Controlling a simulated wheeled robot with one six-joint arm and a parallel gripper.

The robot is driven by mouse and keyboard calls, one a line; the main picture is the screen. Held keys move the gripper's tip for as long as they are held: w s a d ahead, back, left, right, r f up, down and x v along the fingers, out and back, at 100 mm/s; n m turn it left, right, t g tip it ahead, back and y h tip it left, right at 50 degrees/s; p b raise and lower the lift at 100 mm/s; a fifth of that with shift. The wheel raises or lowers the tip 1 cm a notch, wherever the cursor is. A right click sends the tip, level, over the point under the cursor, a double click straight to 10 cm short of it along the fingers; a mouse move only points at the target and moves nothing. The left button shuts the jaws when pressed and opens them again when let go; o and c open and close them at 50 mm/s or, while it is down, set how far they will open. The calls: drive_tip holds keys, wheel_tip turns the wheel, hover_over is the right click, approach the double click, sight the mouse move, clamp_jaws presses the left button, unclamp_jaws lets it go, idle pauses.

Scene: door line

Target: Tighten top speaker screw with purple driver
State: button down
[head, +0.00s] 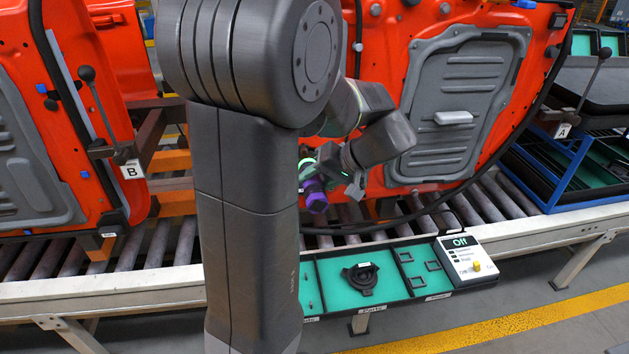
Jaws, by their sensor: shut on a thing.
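The purple driver (315,195) shows as a short purple body beside my gripper (333,182), in front of the orange-red door (388,70). My gripper is shut on the driver. The fingers are small here and partly covered by my own wrist. My arm hides the part of the door to the left of the driver. I cannot make out the speaker or its top screw, nor whether the driver's tip touches anything.
A roller conveyor (405,228) runs below the doors. On its front edge sits a green-lined tray (335,268) with a black round part (362,278) and square frames. A control box (466,260) reads "Off". A second orange door (60,120) stands left.

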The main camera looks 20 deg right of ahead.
sight(325, 199)
drive_tip(key=shift+s+a, duration=0.1)
drive_tip(key=shift+s, duration=0.4)
drive_tip(key=shift+s+a+b, duration=0.25)
drive_tip(key=shift+s+b, duration=0.05)
drive_tip(key=shift+s, duration=0.65)
drive_tip(key=shift+s+a+b, duration=0.2)
drive_tip(key=shift+s+b, duration=0.05)
drive_tip(key=shift+s, duration=0.7)
drive_tip(key=shift+s+a+b, duration=0.25)
drive_tip(key=shift+s+b, duration=0.05)
drive_tip(key=shift+s, duration=0.65)
